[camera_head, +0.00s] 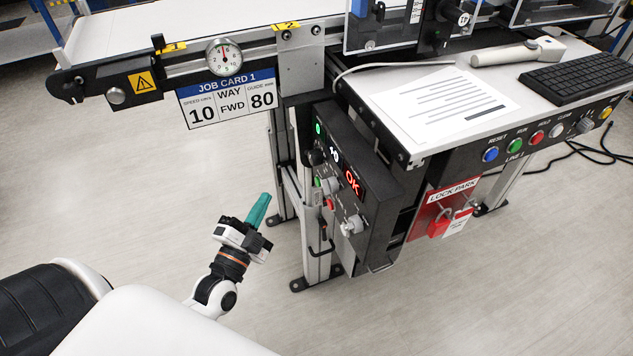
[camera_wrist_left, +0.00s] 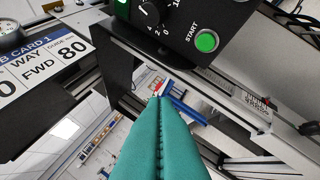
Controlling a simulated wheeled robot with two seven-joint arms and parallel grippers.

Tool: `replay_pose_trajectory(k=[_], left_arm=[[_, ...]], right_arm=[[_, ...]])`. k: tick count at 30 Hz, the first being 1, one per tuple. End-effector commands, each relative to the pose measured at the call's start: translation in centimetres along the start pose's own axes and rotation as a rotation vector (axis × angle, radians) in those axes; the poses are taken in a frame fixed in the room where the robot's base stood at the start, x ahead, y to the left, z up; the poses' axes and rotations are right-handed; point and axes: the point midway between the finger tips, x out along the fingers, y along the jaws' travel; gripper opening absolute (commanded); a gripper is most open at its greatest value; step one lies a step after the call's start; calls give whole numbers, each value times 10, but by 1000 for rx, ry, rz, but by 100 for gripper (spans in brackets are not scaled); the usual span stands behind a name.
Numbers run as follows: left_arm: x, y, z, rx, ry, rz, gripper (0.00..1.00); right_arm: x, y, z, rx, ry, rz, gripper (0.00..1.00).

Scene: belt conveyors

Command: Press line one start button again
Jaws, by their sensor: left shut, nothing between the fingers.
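The green START button (camera_wrist_left: 207,41) is on a dark control box (camera_wrist_left: 180,22), right of a black dial, in the left wrist view. In the head view a small green button (camera_head: 318,182) shows on the left side of the control box (camera_head: 385,185), partly edge-on. My left gripper (camera_head: 266,198) has teal fingers, shut and empty, pointing up toward the box from its lower left. In the left wrist view the fingertips (camera_wrist_left: 160,93) are below and left of the START button, apart from it. My right gripper is not in view.
The box has a red OK display (camera_head: 352,183) and a grey knob (camera_head: 352,225). A job card (camera_head: 230,98) hangs under the conveyor (camera_head: 150,30). A LINE 1 button panel (camera_head: 540,135) is at the right. A red lock (camera_head: 438,226) hangs below. Floor around my gripper is clear.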

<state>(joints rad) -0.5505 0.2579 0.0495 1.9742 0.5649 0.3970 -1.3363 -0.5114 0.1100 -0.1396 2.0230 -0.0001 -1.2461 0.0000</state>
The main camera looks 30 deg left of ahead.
Motion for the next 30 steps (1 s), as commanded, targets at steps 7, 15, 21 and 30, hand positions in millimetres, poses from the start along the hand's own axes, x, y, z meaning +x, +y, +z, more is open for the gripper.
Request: replay_pose_trajectory(k=[7,15,21,30], left_arm=[[18,-13,12,-4,0,4,0],[44,-32,32,-3,0,2,0],[56,-41,41,-2,1,-1,0],[60,-44,44,-1,0,-1,0]], right_arm=[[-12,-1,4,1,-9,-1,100],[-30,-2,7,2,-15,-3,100],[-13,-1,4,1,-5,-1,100],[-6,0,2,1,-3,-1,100]])
